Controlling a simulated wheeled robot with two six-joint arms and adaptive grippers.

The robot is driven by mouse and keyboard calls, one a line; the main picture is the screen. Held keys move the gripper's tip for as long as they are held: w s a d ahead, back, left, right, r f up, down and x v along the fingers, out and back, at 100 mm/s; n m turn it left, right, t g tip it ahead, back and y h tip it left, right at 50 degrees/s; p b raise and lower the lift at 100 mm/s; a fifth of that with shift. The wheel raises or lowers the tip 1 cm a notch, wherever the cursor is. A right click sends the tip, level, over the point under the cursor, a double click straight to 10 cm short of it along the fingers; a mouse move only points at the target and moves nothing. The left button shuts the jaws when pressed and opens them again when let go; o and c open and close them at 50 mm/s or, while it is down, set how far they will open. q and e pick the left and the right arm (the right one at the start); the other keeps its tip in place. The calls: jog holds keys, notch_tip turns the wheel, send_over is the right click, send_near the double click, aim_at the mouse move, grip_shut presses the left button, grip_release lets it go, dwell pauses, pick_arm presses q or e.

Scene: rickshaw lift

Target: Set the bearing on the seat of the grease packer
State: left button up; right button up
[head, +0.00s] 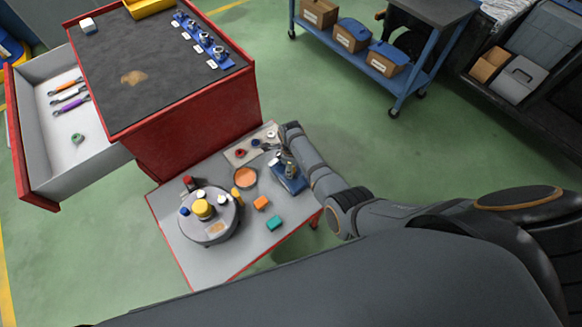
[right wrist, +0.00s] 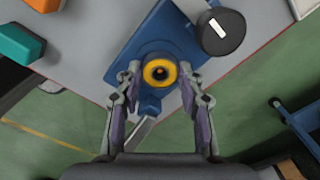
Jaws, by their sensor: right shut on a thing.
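The grease packer (head: 291,186) is a blue-based device near the right edge of the low grey table. In the right wrist view its blue base (right wrist: 140,30) lies under my gripper, with a black-knobbed lever (right wrist: 222,32) beside it. My right gripper (right wrist: 160,78) has its fingers on both sides of a round grey bearing with a yellow inner ring (right wrist: 160,72) and is shut on it. The bearing is over the packer; I cannot tell whether it touches the seat, which is hidden beneath it. My left gripper is not in view.
The low table (head: 222,262) also holds a round turntable (head: 222,227) with several small containers, an orange dish (head: 245,177), an orange block (head: 261,202), a teal block (head: 275,222) and a pale mat (head: 233,160) with small rings. A red cabinet (head: 200,130) stands behind.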

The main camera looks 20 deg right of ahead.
jog(key=shift+f, duration=0.1)
jog(key=o, duration=1.3)
jog(key=shift+c, duration=0.2)
jog(key=o, duration=0.5)
jog(key=shift+c, duration=0.2)
notch_tip(320, 180, up, 8)
jog(key=p, duration=0.8)
